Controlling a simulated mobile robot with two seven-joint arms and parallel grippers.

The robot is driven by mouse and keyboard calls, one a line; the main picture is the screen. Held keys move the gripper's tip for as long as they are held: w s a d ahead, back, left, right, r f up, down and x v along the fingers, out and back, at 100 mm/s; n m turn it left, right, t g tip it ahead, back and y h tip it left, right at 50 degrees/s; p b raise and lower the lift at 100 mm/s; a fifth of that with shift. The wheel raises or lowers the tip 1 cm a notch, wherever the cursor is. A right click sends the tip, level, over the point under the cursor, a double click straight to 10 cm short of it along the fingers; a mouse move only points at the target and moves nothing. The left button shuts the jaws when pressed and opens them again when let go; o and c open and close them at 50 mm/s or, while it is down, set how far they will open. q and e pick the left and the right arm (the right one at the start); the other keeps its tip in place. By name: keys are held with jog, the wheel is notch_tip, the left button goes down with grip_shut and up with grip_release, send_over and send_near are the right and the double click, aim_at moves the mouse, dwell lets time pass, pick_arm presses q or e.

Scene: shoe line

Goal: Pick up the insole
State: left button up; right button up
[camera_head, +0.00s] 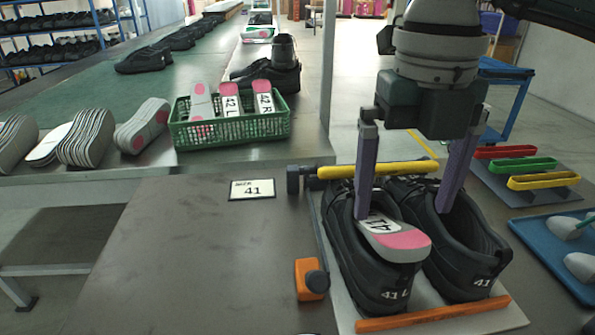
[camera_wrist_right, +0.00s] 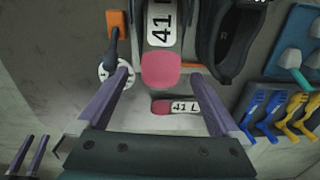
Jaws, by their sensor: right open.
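The insole (camera_head: 405,240), grey-edged with a pink heel and a white "41" label, rests in the opening of the left-hand dark shoe (camera_head: 348,258), its heel end lying over the shoe's heel. In the right wrist view the insole (camera_wrist_right: 161,70) shows between my fingers. My right gripper (camera_head: 403,213) is open over the pair of shoes, one finger near the insole's left edge and the other by the right-hand shoe (camera_head: 470,262). I cannot tell whether a finger touches the insole. The insole's front end is hidden inside the shoe.
The shoes stand on a light board with an orange bar (camera_head: 432,314) in front and a yellow bar (camera_head: 385,169) behind. A size card (camera_head: 252,189) and an orange block (camera_head: 311,280) lie left. A green basket (camera_head: 235,128) holds other insoles. A blue tray (camera_head: 560,262) stands right.

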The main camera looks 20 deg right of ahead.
aim_at(399, 235)
notch_tip(399, 235, down, 7)
jog(key=shift+s+d+r, duration=0.15)
jog(key=shift+r, duration=0.05)
jog(key=shift+d+f, duration=0.15)
jog(key=shift+f, duration=0.1)
